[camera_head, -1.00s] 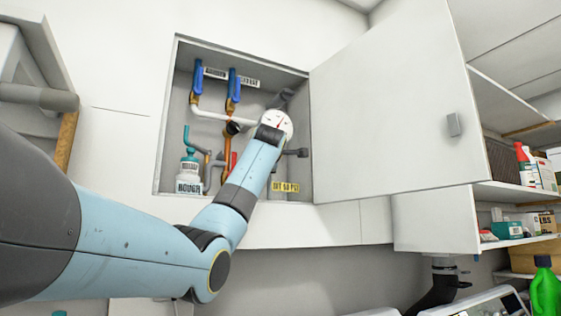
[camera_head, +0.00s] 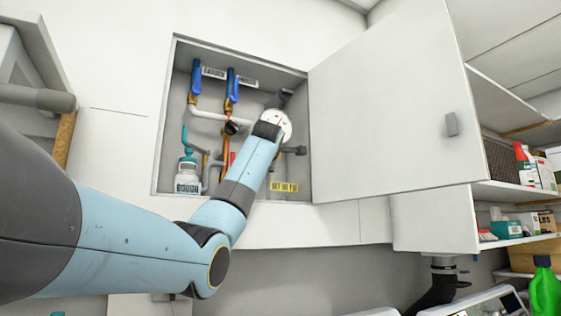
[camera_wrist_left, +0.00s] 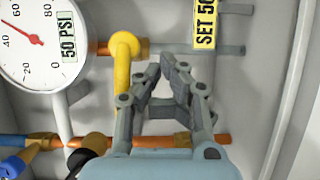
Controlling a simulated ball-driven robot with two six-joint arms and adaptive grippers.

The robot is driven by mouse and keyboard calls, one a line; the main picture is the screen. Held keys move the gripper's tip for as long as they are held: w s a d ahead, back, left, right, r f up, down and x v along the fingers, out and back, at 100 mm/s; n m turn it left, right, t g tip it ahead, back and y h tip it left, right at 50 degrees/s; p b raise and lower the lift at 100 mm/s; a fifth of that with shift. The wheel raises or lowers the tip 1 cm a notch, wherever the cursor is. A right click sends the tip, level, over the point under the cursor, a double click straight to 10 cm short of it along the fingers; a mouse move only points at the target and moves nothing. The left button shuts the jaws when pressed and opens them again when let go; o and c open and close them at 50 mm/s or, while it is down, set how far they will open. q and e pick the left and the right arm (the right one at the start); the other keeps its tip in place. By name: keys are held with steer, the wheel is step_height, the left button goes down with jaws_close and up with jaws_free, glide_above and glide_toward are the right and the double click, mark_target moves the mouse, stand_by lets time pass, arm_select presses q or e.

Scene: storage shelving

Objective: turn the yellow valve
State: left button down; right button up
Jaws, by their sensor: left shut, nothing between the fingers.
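In the left wrist view a yellow valve (camera_wrist_left: 125,62), with a rounded knob top and a stem, stands just left of my left gripper (camera_wrist_left: 164,68). The gripper's fingers are shut with nothing between them, and the tips are beside the valve's head. Whether they touch it I cannot tell. In the head view my left arm reaches into the open wall cabinet (camera_head: 172,110), and its wrist hides the gripper and the valve. My right gripper is not in view.
A pressure gauge (camera_wrist_left: 35,38) is left of the valve. Orange and grey pipes run near the fingers. A yellow label (camera_wrist_left: 205,27) is at upper right. Blue-handled valves (camera_head: 232,85) and a white bottle (camera_head: 188,178) are in the cabinet. Its open door (camera_head: 390,110) is right.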

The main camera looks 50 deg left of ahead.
arm_select(q)
steer(key=r, duration=0.1)
steer(key=s+r, duration=0.1)
steer(key=r, duration=0.1)
steer(key=shift+s+a+y, duration=0.1)
steer(key=shift+a+y, duration=0.05)
steer(key=shift+y, duration=0.25)
steer(key=s+d+f+b, duration=0.2)
steer(key=d+b, duration=0.3)
steer(key=d, duration=0.4)
steer(key=shift+s+d+f+b, duration=0.15)
steer(key=shift+s+d+b, duration=0.15)
steer(key=shift+s+b, duration=0.1)
steer(key=shift+f, duration=0.1)
